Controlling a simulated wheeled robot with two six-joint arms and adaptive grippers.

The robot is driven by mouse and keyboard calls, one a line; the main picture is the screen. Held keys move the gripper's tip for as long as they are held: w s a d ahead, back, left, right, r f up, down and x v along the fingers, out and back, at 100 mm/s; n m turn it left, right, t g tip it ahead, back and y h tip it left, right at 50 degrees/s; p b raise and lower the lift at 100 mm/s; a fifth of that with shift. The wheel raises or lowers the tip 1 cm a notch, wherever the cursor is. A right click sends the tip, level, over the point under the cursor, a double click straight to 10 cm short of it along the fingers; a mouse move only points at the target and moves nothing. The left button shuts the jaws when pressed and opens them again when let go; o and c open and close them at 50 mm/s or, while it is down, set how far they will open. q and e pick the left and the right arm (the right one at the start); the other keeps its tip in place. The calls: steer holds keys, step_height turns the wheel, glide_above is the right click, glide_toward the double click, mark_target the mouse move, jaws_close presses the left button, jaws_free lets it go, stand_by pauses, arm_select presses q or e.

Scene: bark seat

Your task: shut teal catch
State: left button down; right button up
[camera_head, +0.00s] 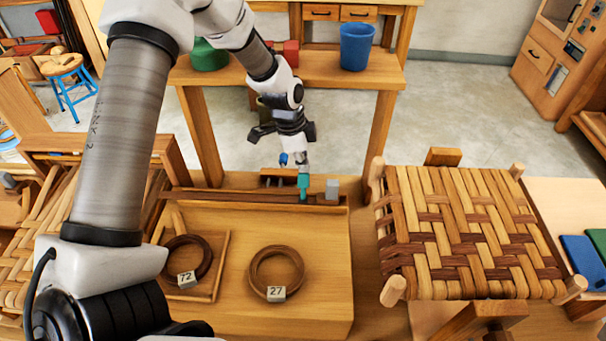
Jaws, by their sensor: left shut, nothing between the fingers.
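The teal catch (304,184) is a small upright piece on the dark rail at the back edge of the wooden bench top. My left arm reaches in from the left and bends down at the back. My left gripper (303,168) is shut, empty, and its tips are right at the top of the teal catch. I cannot tell if they touch it. A blue piece (283,159) shows just left of the gripper, and a grey block (332,189) stands right of the catch. My right gripper is not in view.
Two dark coils tagged 72 (187,279) and 27 (276,293) lie on the bench top (325,255). A woven bark seat (470,235) stands at the right. A shelf with a blue bucket (356,46) is behind. The bench's right part is clear.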

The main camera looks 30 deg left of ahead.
mark_target(303, 184)
arm_select(q)
steer(key=shift+f, duration=0.2)
steer(key=shift+s+d+p, duration=0.35)
steer(key=shift+s+d, duration=0.25)
steer(key=shift+s, duration=0.4)
steer(key=shift+s+d+p, duration=0.3)
steer(key=shift+s+d, duration=0.3)
steer(key=shift+s, duration=0.35)
steer(key=r+p, duration=0.2)
steer(key=w+r+p, duration=0.1)
steer(key=r+p, duration=0.1)
steer(key=r, duration=0.1)
steer(key=r+p, duration=0.2)
steer(key=r, duration=0.1)
steer(key=shift+w+a, duration=0.2)
steer(key=shift+a, duration=0.2)
